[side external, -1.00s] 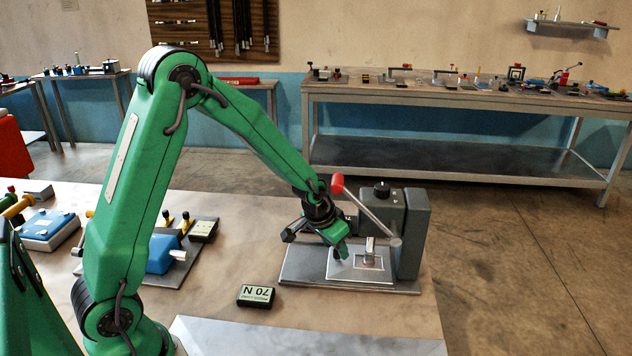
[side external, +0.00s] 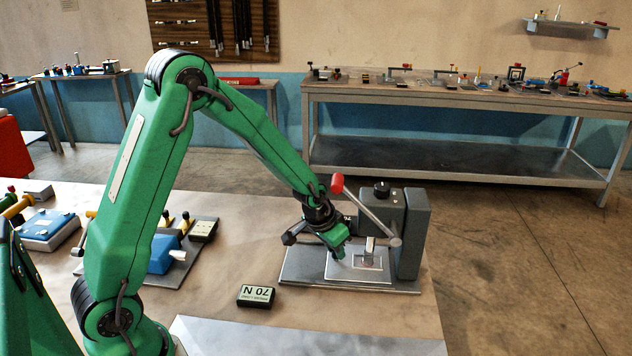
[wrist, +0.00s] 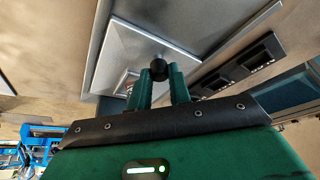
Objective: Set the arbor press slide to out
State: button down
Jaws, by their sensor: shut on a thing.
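The arbor press (side external: 413,235) stands at the right of the bench, a grey column on a flat grey base. Its lever slants up left to a red grip (side external: 337,183). A light flat slide plate (side external: 340,273) lies on the base in front of the column, and also shows in the wrist view (wrist: 118,52). My gripper (side external: 340,256) reaches down over the plate's left part. In the wrist view my gripper (wrist: 158,80) is shut on a round black knob (wrist: 157,68). The knob is mostly hidden in the side view.
A blue fixture (side external: 163,254) on a grey plate stands to the left. The bench's edge is close to the press's right.

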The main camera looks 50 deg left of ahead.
jog(key=shift+y, duration=0.4)
jog(key=s+a, duration=0.5)
jog(key=shift+s+a, duration=0.3)
jog(key=shift+a, duration=0.1)
jog(key=c, duration=1.3)
grip_release()
jog(key=shift+d+r, duration=0.1)
jog(key=shift+r, duration=0.1)
jog(key=v, duration=0.7)
jog(key=shift+r, duration=0.2)
jog(key=shift+s, duration=0.15)
